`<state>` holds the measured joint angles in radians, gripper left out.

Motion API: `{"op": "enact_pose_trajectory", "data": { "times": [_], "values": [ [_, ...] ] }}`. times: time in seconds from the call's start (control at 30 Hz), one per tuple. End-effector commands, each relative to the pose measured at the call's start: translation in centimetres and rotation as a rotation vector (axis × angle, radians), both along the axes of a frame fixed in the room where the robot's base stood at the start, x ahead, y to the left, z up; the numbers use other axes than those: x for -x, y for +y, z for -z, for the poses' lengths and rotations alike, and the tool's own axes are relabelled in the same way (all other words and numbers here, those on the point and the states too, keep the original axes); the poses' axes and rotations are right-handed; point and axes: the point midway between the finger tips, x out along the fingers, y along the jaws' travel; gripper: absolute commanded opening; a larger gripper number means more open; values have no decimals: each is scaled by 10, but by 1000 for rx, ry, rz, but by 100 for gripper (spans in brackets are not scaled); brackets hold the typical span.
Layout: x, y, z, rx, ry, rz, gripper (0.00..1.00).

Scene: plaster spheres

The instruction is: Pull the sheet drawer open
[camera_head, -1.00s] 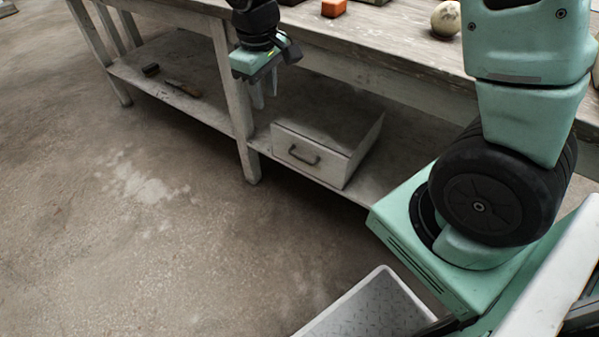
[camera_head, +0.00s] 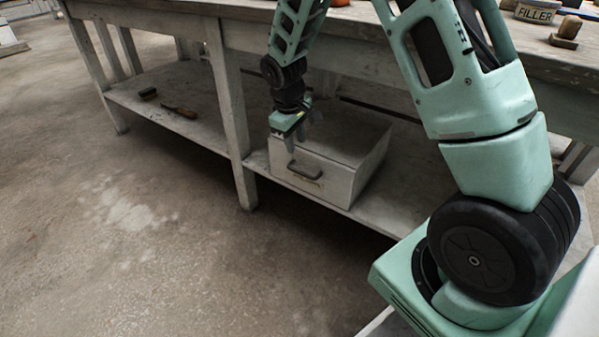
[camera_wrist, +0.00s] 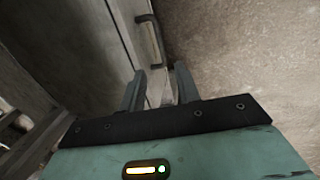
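The sheet drawer (camera_head: 322,180) is the pale front of a grey box on the bench's lower shelf, with a dark bar handle (camera_head: 304,171). Its front looks flush with the box. My gripper (camera_head: 301,135) is just above the drawer front's top left, pointing downward. In the wrist view, my gripper's two fingers (camera_wrist: 160,74) stand apart with nothing between them. The handle (camera_wrist: 152,38) is beyond the fingertips there, on the drawer front (camera_wrist: 136,35), and does not appear to be touched.
The bench's lower shelf (camera_head: 203,137) holds a dark brush (camera_head: 148,93) and a wooden-handled tool (camera_head: 179,111) to the left. A bench leg (camera_head: 232,120) stands just left of the box. The floor (camera_head: 170,250) before the drawer is clear.

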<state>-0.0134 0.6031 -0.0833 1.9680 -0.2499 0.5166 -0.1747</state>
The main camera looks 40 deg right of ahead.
Motion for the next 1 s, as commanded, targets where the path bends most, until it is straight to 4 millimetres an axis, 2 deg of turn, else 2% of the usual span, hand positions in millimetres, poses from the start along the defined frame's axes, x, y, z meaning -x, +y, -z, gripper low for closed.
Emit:
{"op": "enact_pose_trajectory", "data": {
  "times": [0.03,0.2,0.5,0.7,0.97,1.0],
  "values": [
    [0,-2,16,0,3,2,33],
    [-2,-8,51,0,2,1,33],
    [-5,-16,97,0,0,1,33],
    [-6,-18,107,0,-1,1,33],
    [-6,-19,107,0,-1,1,33],
    [-6,-19,107,0,-1,1,24]
  ]
}}
